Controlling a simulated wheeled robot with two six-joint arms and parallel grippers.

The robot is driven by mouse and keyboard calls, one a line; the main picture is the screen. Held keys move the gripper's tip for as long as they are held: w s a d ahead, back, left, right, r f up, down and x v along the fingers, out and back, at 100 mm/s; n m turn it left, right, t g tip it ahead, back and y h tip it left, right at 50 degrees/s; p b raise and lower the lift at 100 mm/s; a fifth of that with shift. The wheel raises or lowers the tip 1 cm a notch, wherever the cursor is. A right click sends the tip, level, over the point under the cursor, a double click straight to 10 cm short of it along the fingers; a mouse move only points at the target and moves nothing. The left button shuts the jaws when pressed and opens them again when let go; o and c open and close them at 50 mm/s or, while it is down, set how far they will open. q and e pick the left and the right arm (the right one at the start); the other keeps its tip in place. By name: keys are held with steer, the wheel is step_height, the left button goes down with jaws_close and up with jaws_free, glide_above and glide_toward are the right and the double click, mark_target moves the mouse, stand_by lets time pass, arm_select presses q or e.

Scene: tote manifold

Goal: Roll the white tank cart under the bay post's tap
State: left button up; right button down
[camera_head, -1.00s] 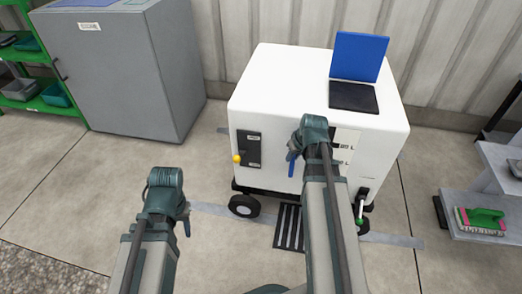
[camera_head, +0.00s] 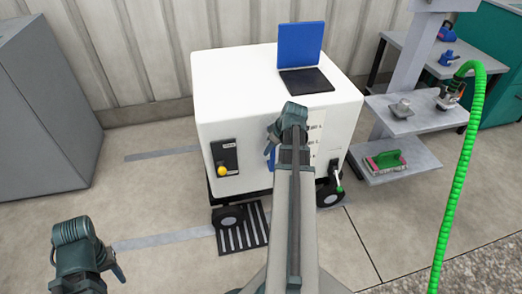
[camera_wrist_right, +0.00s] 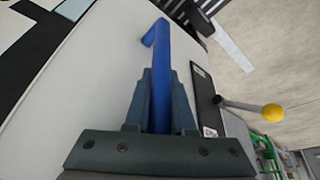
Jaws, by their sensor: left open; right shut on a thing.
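The white tank cart (camera_head: 235,100) stands on its black wheels in the middle of the head view, an open blue lid (camera_head: 300,45) on top. My right gripper (camera_head: 272,150) is shut on the cart's blue handle (camera_head: 272,160); the right wrist view shows this handle (camera_wrist_right: 161,60) between the fingers (camera_wrist_right: 158,100). My left gripper (camera_head: 118,270) is open and empty at lower left, apart from the cart. The grey bay post (camera_head: 412,60) stands to the cart's right, with shelves. A brass-and-dark fitting (camera_head: 452,92) near it may be the tap; I cannot tell.
A green hose (camera_head: 461,165) hangs at the right, in front of the shelves. A lower shelf (camera_head: 375,175) holds a green-handled brush near the cart's right side. A floor grating (camera_head: 248,238) lies by the left front wheel. A grey cabinet (camera_head: 45,110) stands at left.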

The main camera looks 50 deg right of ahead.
steer(key=shift+s+d, duration=0.1)
steer(key=shift+d, duration=0.25)
steer(key=c, duration=0.8)
jaws_free()
steer(key=shift+s, duration=0.1)
steer(key=shift+o, duration=0.2)
steer(key=shift+a, duration=0.1)
steer(key=p+v, duration=1.3)
steer(key=v, duration=0.1)
steer(key=shift+f, duration=0.1)
